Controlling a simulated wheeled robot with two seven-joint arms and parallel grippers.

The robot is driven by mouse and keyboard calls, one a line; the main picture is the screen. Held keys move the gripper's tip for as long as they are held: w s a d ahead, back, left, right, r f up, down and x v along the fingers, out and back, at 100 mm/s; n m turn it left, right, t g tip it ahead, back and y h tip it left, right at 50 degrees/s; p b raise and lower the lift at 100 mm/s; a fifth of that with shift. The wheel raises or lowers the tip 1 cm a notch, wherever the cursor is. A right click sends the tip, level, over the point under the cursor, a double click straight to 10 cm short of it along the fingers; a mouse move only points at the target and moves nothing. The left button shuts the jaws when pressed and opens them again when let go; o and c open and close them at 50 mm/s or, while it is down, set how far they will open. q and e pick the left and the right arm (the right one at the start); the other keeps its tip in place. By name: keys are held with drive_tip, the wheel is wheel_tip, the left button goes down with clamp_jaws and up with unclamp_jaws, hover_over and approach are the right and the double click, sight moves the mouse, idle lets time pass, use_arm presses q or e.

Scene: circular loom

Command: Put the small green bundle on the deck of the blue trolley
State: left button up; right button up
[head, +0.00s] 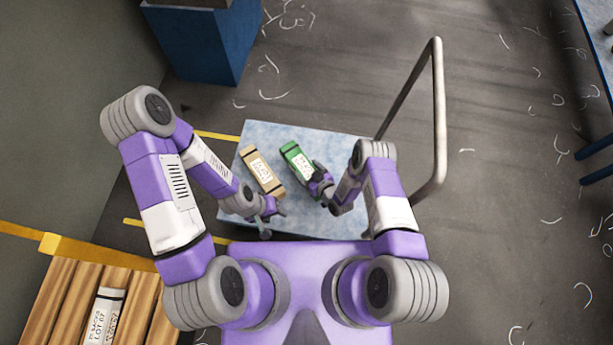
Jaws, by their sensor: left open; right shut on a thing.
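The small green bundle (291,152) has a white label and dark bands. It lies over the blue trolley's pale blue deck (315,222) in the head view, with its near end at my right gripper. My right gripper (316,180) is shut on the green bundle and covers that end. I cannot tell whether the bundle touches the deck or is held just above it. My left gripper (268,216) is open and empty over the near left part of the deck, close to the near end of a tan bundle.
The tan bundle (262,171) sits on the deck left of the green one. The trolley's grey push handle (438,110) rises at the right. A blue bin (204,45) stands behind. A white-labelled bundle (105,315) lies on wooden slats (62,300) at the lower left.

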wheel_tip(320, 180, down, 4)
drive_tip(key=shift+f+b, duration=0.1)
drive_tip(key=shift+b, duration=0.9)
drive_tip(key=o, duration=1.3)
drive_tip(key=shift+o, duration=0.2)
drive_tip(key=p+v, duration=0.3)
drive_tip(key=v, duration=0.3)
drive_tip(key=shift+s+d+r, duration=0.2)
drive_tip(key=shift+s+r, duration=0.05)
drive_tip(key=shift+r, duration=0.05)
drive_tip(key=shift+s+d+r, duration=0.1)
drive_tip(key=shift+s+d, duration=0.15)
drive_tip(key=shift+s, duration=0.1)
